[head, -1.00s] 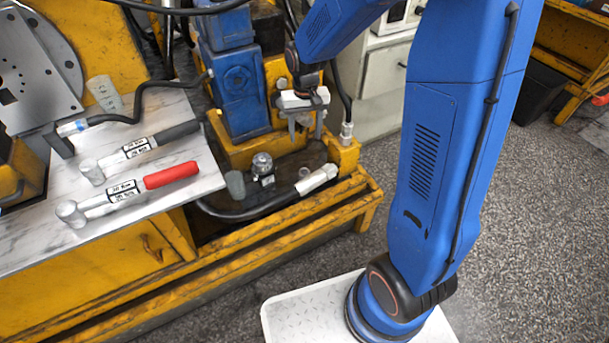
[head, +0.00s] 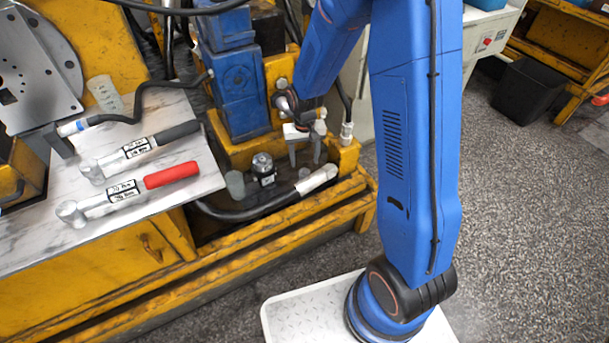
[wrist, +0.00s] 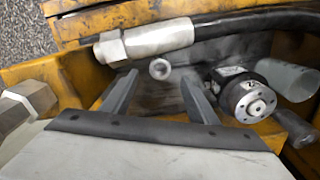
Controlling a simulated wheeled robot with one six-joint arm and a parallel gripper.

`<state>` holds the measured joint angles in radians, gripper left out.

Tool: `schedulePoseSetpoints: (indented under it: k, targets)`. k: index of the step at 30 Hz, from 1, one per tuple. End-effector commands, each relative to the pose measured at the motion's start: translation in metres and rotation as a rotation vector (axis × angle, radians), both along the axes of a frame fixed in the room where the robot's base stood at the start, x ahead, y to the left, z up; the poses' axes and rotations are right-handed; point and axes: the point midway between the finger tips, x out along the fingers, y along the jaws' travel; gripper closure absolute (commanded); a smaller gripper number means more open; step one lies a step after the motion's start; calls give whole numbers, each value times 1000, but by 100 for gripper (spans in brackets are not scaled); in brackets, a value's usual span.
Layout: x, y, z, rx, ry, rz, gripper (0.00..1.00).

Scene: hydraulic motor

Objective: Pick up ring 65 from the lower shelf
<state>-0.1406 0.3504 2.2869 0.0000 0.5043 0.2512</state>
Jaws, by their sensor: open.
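A small pale ring (wrist: 160,69) lies on the dark lower shelf (wrist: 222,53) in the wrist view. It looks like ring 65, but no marking is readable. My gripper (wrist: 158,80) is open and empty. In the wrist view its two fingers point toward the ring, which shows between their tips; I cannot tell how far above it they are. In the head view my gripper (head: 305,158) hangs over the right part of the lower shelf.
A hose with a pale metal fitting (wrist: 145,42) runs just beyond the ring. To its right are a metal part with a drilled round face (wrist: 249,100) and a grey cylinder (wrist: 288,79). A hex fitting (wrist: 25,106) stands at left. A yellow frame (head: 290,222) edges the shelf.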

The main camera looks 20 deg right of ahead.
Motion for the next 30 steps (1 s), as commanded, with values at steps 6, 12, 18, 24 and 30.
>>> schedulePoseSetpoints:
  k: [6, 12, 18, 24, 30]
  targets:
    - [0, 0, -22, -1, 3, 0, 46]
    - [0, 0, -47, -1, 2, 0, 46]
    - [0, 0, -57, 0, 0, 0, 46]
    - [0, 0, -57, 0, 0, 0, 46]
    - [0, 0, -57, 0, 0, 0, 89]
